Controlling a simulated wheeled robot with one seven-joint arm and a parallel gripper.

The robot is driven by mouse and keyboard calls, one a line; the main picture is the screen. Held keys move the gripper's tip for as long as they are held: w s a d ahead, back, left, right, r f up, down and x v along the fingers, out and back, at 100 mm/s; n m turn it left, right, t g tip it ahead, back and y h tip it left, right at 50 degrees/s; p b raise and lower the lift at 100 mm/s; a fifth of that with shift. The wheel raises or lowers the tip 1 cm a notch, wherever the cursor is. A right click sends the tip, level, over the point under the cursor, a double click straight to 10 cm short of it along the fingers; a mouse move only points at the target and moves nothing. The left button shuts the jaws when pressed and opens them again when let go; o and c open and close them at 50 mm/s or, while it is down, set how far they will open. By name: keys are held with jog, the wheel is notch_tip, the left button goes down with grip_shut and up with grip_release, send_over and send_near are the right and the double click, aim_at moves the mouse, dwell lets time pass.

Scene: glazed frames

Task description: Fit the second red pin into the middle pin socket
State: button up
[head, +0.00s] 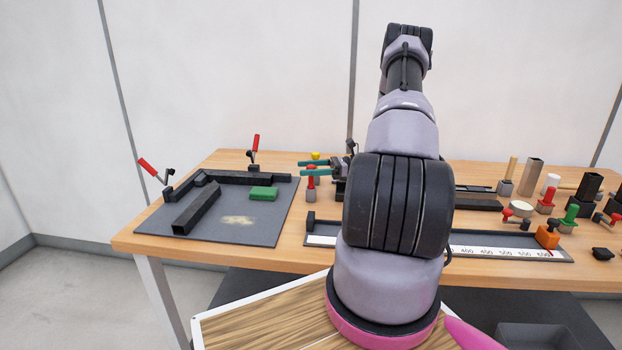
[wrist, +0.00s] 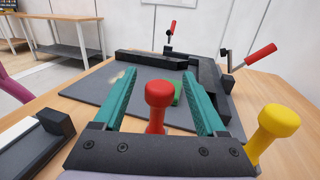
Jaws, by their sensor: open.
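My gripper (head: 302,168) is over the table just right of the grey board, its two teal fingers pointing left. It is open; in the wrist view (wrist: 160,72) a red pin (wrist: 157,104) stands upright between the spread fingers, with gaps on both sides. In the head view this red pin (head: 311,181) rises from a small grey block (head: 311,195). A yellow pin (head: 315,155) stands just behind, and at the right in the wrist view (wrist: 275,128). I cannot tell which block is the middle socket.
The grey board (head: 230,232) carries black bars, a green block (head: 263,193) and two red-handled clamps. A long ruled rail (head: 500,252) runs along the front edge. Several pins, blocks and cylinders crowd the right side. My arm hides the table's middle.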

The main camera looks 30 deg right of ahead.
jog(key=shift+x, duration=1)
grip_shut()
jog(key=shift+r, duration=0.1)
